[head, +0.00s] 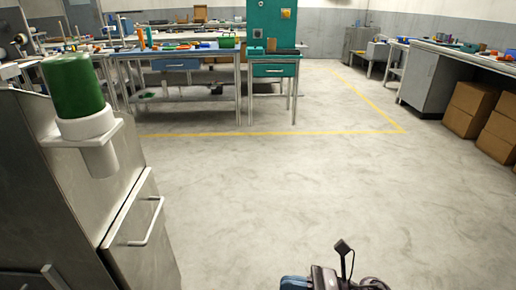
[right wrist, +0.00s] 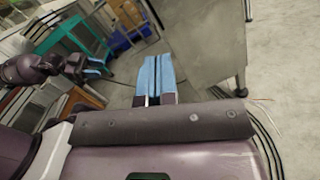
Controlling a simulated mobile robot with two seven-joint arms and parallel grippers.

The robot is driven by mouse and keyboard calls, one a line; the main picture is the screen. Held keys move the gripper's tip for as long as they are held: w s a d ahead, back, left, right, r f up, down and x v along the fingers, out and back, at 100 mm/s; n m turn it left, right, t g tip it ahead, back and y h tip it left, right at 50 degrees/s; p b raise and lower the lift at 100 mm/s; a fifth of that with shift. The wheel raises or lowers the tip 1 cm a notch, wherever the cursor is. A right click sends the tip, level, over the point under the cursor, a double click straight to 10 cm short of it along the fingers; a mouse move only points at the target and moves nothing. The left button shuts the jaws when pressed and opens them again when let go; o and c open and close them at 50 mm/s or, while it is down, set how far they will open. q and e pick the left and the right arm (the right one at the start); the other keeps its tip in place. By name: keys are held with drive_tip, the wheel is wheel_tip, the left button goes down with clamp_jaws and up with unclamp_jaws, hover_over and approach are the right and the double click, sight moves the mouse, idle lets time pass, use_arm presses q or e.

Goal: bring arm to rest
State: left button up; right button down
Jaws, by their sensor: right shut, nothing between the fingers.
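My right gripper (head: 294,283) shows at the bottom edge of the head view, low over open floor, mostly cut off by the frame. In the right wrist view its two blue fingers (right wrist: 154,72) lie together, shut with nothing between them. At the left of the right wrist view, part of my other arm shows, with what looks like my left gripper (right wrist: 92,66); its fingers are too small and blurred to read. The left gripper does not show in the head view.
A metal cabinet (head: 65,185) stands close at left, with a green-topped cylinder (head: 74,86) in a white holder. Workbenches (head: 185,52) line the back. A grey counter (head: 450,55) and cardboard boxes (head: 470,108) stand at right. The middle floor (head: 285,185) is clear.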

drive_tip(key=s+d+f+n+t+h, duration=0.35)
drive_tip(key=s+d+n+h, duration=0.45)
drive_tip(key=s+d+n, duration=0.6)
drive_tip(key=s+d+f+n+t+h, duration=0.2)
drive_tip(key=s+d+f+n+h, duration=0.2)
drive_tip(key=s+d+n+h, duration=0.85)
drive_tip(key=shift+s+a+t+y, duration=0.65)
drive_tip(key=shift+a+t+y, duration=0.45)
drive_tip(key=shift+a, duration=2.55)
use_arm(q)
wheel_tip(320, 180, up, 10)
drive_tip(key=s+a+n+p, duration=0.1)
drive_tip(key=n+p, duration=0.1)
drive_tip(key=p, duration=1.5)
drive_tip(key=shift+a+r+t+y, duration=0.15)
drive_tip(key=shift+r+t+y, duration=0.1)
drive_tip(key=shift+t+y, duration=0.15)
use_arm(e)
wheel_tip(320, 180, up, 11)
drive_tip(key=s+d+m, duration=0.1)
drive_tip(key=shift+d+m, duration=0.25)
drive_tip(key=shift+m, duration=0.1)
